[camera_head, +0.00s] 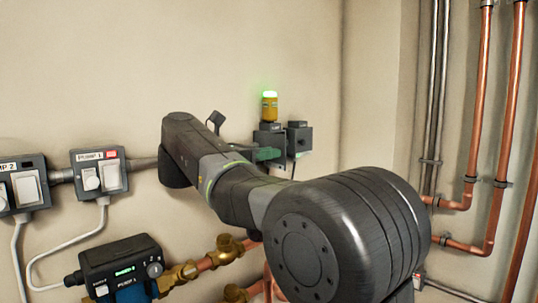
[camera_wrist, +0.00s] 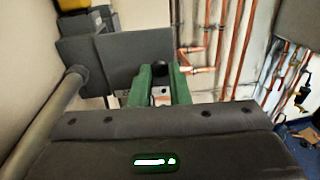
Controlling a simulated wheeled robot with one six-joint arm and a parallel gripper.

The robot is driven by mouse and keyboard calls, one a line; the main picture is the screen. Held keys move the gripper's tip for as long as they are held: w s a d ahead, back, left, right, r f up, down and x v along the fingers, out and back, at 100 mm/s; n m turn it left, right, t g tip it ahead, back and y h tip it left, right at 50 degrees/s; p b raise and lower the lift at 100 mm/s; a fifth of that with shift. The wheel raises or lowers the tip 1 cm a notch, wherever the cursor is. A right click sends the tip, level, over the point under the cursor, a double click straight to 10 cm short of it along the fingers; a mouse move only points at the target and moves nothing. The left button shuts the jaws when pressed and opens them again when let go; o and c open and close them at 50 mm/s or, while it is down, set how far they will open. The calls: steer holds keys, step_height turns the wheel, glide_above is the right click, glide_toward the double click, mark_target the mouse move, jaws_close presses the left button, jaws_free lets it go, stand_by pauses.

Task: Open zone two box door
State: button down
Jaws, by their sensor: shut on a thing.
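In the wrist view, the two green fingers of my gripper (camera_wrist: 163,84) are closed around a small dark round knob (camera_wrist: 160,69). A flat grey panel (camera_wrist: 105,62) stands just beyond and beside the fingers; it looks like a box door, seemingly standing out from the wall. In the head view, my gripper (camera_head: 266,154) is at a small dark wall box (camera_head: 268,138) under a yellow beacon with a lit green top (camera_head: 269,105). A second small dark box (camera_head: 299,138) is just to its right. My arm hides much of this area, and no zone label is readable.
Copper pipes (camera_head: 478,110) run down the wall at right. Pump boxes, one marked PUMP 1 (camera_head: 100,172), are on the wall at left. A black pump unit (camera_head: 120,268) with brass fittings is below. A grey conduit (camera_wrist: 52,105) runs close along the left in the wrist view.

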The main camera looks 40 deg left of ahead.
steer(key=shift+s+a+h, duration=0.1)
steer(key=shift+a+h, duration=0.05)
steer(key=shift+h, duration=0.15)
steer(key=c, duration=1.3)
jaws_free()
steer(key=shift+c, duration=0.2)
step_height(320, 180, up, 10)
